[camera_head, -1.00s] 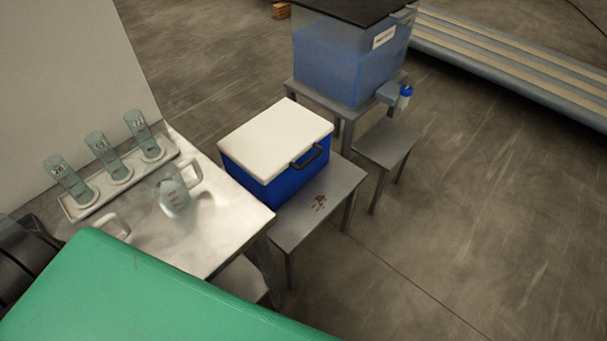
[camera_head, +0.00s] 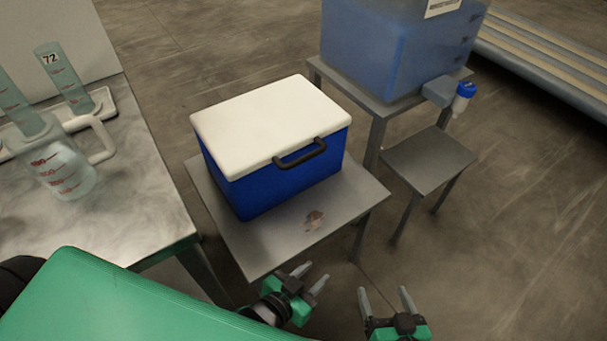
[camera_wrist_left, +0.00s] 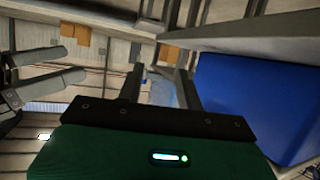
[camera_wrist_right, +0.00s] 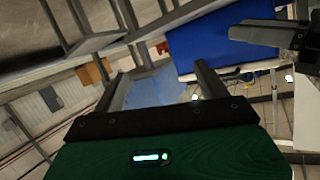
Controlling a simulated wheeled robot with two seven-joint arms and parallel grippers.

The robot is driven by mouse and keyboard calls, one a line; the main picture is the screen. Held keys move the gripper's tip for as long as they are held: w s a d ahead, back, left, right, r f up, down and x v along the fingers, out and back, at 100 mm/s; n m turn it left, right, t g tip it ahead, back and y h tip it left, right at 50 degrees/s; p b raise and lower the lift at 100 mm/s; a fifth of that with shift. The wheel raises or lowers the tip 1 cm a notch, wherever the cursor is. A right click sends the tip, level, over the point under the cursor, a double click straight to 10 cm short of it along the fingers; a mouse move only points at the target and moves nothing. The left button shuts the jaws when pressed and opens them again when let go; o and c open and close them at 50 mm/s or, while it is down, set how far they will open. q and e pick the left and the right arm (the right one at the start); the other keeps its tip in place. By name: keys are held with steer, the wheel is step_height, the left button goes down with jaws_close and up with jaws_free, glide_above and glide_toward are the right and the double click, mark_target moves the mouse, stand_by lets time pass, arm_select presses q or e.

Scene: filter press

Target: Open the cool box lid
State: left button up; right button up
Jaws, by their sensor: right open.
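The cool box (camera_head: 281,184) is blue with a white lid (camera_head: 268,117). The lid lies shut on it, and a black handle (camera_head: 300,153) sits at the lid's front edge. My left gripper (camera_head: 313,275) is open and empty, just off the small table's front edge, below and in front of the box. My right gripper (camera_head: 384,292) is open and empty, farther right, over the floor. Neither touches the box. The blue box side also shows in the left wrist view (camera_wrist_left: 245,105) and the right wrist view (camera_wrist_right: 215,45).
The box stands on a small metal table (camera_head: 270,245) with a dark reddish mark. A bench with glass cylinders (camera_head: 66,78) and a jug (camera_head: 62,170) is at the left. A blue tank (camera_head: 390,50) and a low metal stand (camera_head: 428,160) are behind right. The right-hand floor is clear.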

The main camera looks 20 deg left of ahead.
arm_select(q)
steer(key=w+m+y, duration=0.1)
steer(key=w+m, duration=0.1)
steer(key=m+t+y, duration=0.5)
steer(key=m+y, duration=0.2)
steer(key=y, duration=0.7)
glide_toward(304, 156)
steer(key=x, duration=0.9)
steer(key=shift+w+a+f, duration=0.25)
steer(key=shift+w+f, duration=0.05)
steer(key=shift+w, duration=0.1)
arm_select(e)
steer(key=r, duration=0.3)
steer(key=shift+s, duration=0.35)
arm_select(q)
jaws_close()
